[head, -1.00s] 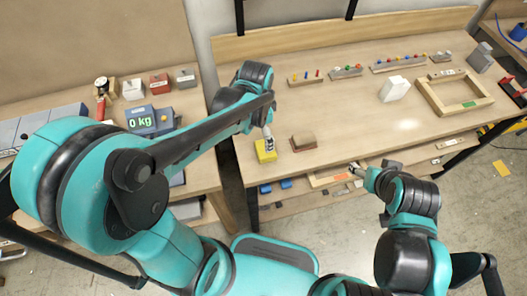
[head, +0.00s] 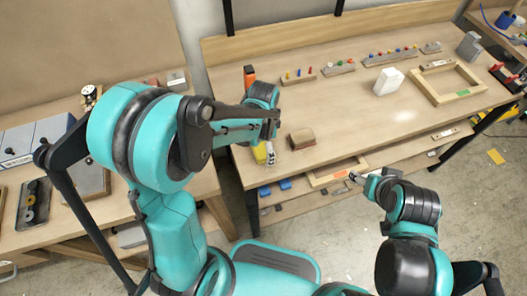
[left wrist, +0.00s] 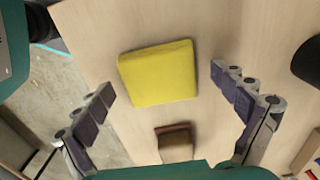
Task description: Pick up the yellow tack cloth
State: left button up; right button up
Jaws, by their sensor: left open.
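The yellow tack cloth (left wrist: 158,74) lies flat on the wooden workbench, near its front left corner. In the head view the cloth (head: 259,153) is partly hidden by my left gripper (head: 268,156). In the left wrist view my left gripper (left wrist: 163,88) is open, one finger on each side of the cloth and both clear of it. How high the fingers are above the bench is hard to tell. My right gripper (head: 354,178) is at the bench's front edge, by the lower shelf; its finger opening is too small to make out.
A brown block (head: 301,139) sits right of the cloth; it also shows in the left wrist view (left wrist: 175,142). An orange-and-black item (head: 249,76) stands behind my left wrist. A wooden frame (head: 447,101) and a white block (head: 388,81) are farther right. The bench middle is clear.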

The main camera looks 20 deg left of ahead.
aim_at(263, 148)
pick_arm(q)
jog(key=shift+r, duration=0.1)
jog(key=c, duration=1.3)
jog(key=shift+o, duration=0.2)
jog(key=shift+r+p, duration=0.35)
jog(key=shift+r, duration=0.3)
notch_tip(263, 148, up, 3)
jog(key=shift+r+p, duration=0.1)
jog(key=shift+p, duration=0.7)
jog(key=w+d+r+p, duration=0.3)
jog(key=d+r, duration=0.3)
jog(key=d, duration=0.5)
jog(key=shift+w+r, duration=0.3)
jog(key=shift+w, duration=0.25)
jog(key=shift+a, duration=0.1)
